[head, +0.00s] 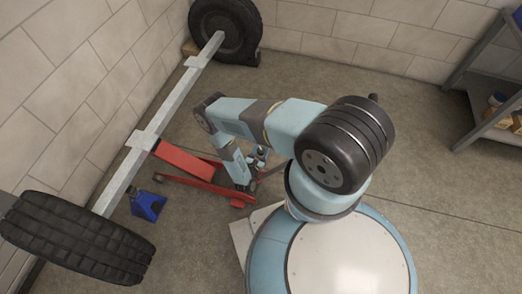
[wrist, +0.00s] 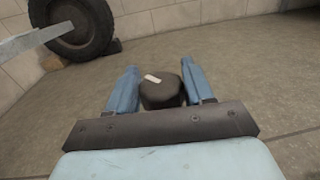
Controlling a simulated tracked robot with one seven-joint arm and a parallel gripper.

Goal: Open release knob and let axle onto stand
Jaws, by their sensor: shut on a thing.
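The release knob (wrist: 161,93) is a dark, rounded block with a white mark on top, seen in the wrist view. My gripper (wrist: 159,76) has its two blue fingers on either side of it and is shut on it. In the head view my arm reaches down over the rear end of the red floor jack (head: 184,163), and the knob is hard to make out there. The jack's raised arm meets the pale grey axle (head: 170,107). The blue stand (head: 148,205) is on the floor by the axle's near part; whether they touch cannot be told.
A tire (head: 80,237) is at the axle's near end, and another wheel (head: 227,28) is at the far end against the wall, with a brown block (head: 190,47) beside it. A grey shelf (head: 480,100) stands at the right. The floor between is clear.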

